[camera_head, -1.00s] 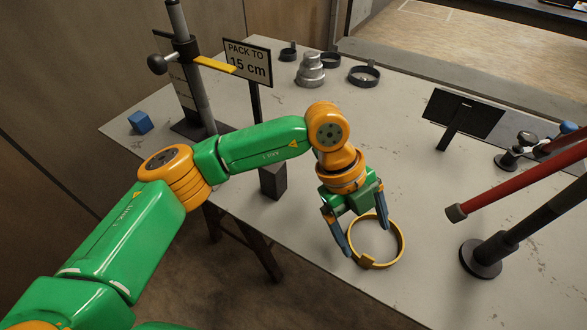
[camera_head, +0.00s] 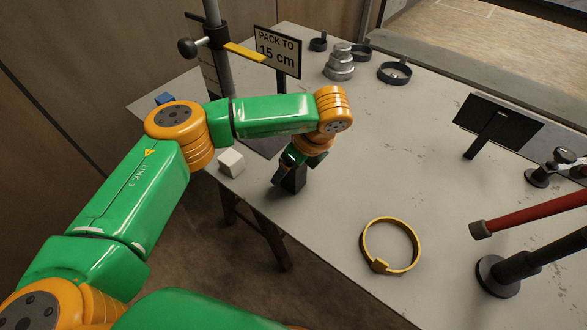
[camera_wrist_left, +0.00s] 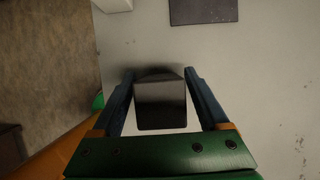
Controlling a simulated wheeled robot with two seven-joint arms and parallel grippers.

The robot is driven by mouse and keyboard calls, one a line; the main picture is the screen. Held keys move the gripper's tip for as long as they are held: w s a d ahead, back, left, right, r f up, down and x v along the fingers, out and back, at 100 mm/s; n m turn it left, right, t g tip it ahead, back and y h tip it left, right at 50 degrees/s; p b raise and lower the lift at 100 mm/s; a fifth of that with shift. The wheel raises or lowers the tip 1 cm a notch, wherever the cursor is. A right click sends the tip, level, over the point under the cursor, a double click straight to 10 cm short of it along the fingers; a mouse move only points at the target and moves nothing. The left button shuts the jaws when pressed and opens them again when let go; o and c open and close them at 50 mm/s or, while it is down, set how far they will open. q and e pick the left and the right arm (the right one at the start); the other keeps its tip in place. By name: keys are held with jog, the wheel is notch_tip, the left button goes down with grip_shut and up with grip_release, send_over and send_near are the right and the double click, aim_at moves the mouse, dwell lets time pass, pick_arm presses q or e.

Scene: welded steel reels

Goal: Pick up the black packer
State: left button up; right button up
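The black packer (camera_head: 295,181) is a dark block standing on the left part of the table. In the left wrist view the black packer (camera_wrist_left: 160,103) sits between the two blue fingers of my left gripper (camera_wrist_left: 160,74). Light gaps show between the block and both fingers, so the gripper looks open around it, not clamped. In the head view my left gripper (camera_head: 290,172) is low over the block and partly hides it; its far finger is hidden by the wrist. My right gripper is not in view.
A white cube (camera_head: 231,162) and a blue cube (camera_head: 163,99) lie near the left edge. A yellow ring (camera_head: 415,244) lies to the right. A steel post (camera_head: 213,45), a sign (camera_head: 277,50) and stepped metal discs (camera_head: 340,66) stand behind. The table's middle is clear.

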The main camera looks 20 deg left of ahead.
pick_arm(q)
grip_shut()
